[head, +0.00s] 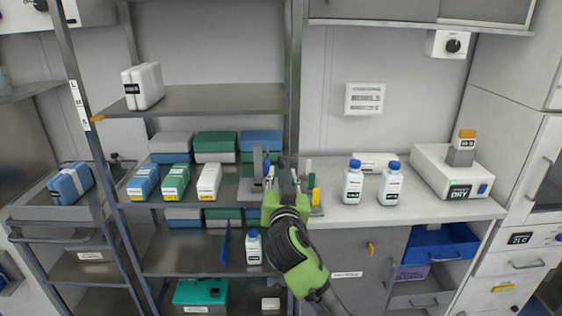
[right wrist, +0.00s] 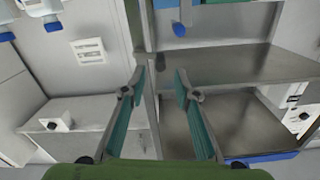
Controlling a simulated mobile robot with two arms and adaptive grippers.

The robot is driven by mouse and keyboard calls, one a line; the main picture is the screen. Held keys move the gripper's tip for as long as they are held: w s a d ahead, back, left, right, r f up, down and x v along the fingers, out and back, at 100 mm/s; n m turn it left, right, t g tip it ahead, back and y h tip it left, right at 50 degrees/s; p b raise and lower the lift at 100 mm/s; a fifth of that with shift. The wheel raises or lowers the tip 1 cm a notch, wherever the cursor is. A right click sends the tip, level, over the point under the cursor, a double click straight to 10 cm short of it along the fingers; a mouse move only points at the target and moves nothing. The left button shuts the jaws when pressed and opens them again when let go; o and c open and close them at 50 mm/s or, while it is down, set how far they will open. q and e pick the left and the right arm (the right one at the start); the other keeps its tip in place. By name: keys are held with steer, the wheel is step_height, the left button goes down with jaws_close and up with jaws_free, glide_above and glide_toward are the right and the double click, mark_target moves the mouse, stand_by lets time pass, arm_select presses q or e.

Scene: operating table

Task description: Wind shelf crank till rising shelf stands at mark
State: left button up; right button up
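A shelf rack stands at left and centre in the head view. Its upper shelf (head: 195,100) carries a white box (head: 142,85). An orange pointer (head: 97,118) sits at that shelf's left end, beside the lowest letter of the mark strip (head: 77,100) on the left post. My right gripper (head: 283,175) is in front of the rack's right post, at the height of the middle shelf. In the right wrist view it (right wrist: 158,88) is open, with nothing visible between its teal pads. I cannot make out the crank; the gripper may hide it. My left gripper is out of view.
Coloured boxes fill the middle shelf; a white bottle (head: 253,247) stands below. Two blue-capped bottles (head: 353,182) (head: 390,184) stand on the counter (head: 430,208) right of my gripper. A blue drawer (head: 440,243) is open underneath. The upper shelf's right part is bare.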

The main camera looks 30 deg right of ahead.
mark_target(281, 167)
steer(key=p+x, duration=0.1)
steer(key=x, duration=0.5)
steer(key=shift+w+d, duration=0.2)
steer(key=shift+w, duration=0.05)
jaws_close()
